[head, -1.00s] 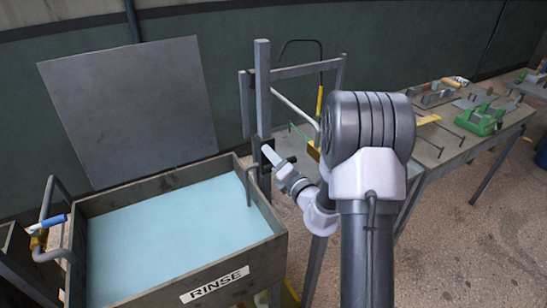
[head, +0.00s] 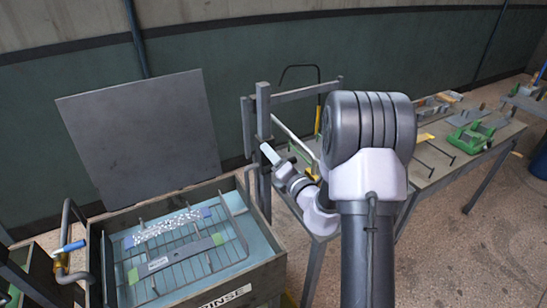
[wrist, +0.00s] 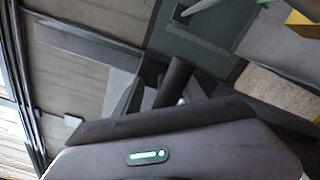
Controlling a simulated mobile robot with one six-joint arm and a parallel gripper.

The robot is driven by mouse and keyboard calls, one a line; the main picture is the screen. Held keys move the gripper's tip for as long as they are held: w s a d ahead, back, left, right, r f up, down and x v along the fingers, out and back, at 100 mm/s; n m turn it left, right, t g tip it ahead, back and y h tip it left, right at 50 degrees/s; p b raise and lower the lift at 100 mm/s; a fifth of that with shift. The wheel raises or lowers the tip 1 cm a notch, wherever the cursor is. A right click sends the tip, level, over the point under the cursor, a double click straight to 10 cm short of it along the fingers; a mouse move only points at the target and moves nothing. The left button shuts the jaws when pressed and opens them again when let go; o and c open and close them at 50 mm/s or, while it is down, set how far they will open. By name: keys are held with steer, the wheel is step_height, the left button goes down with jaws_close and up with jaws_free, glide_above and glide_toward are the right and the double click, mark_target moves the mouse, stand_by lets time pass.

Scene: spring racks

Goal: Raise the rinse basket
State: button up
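The rinse basket (head: 182,261) is a wire rack with upright rods. It shows at the surface of the pale blue liquid in the tank marked RINSE (head: 225,299). A grey bar, a pale speckled strip and green pieces are on it. My gripper (head: 269,153) is at the dark upright post (head: 263,110) by the tank's back right corner, beside a dark fitting there. In the wrist view, a dark round bar (wrist: 175,83) stands just ahead of my gripper's body. Whether the fingers close on it is hidden.
A grey panel (head: 142,128) stands behind the tank. A bent pipe with a blue handle (head: 68,247) is at its left. On the right, a long bench (head: 465,151) carries green fixtures and other parts. Bare floor (head: 478,240) lies in front of the bench.

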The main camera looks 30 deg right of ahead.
steer(key=shift+o, duration=0.3)
steer(key=shift+r, duration=0.3)
steer(key=shift+d+f, duration=0.15)
steer(key=shift+s+f, duration=0.1)
steer(key=shift+s, duration=0.1)
steer(key=shift+s, duration=0.35)
steer(key=s+p, duration=0.8)
steer(key=s, duration=0.8)
steer(key=shift+s+d, duration=0.2)
steer(key=shift+s, duration=0.05)
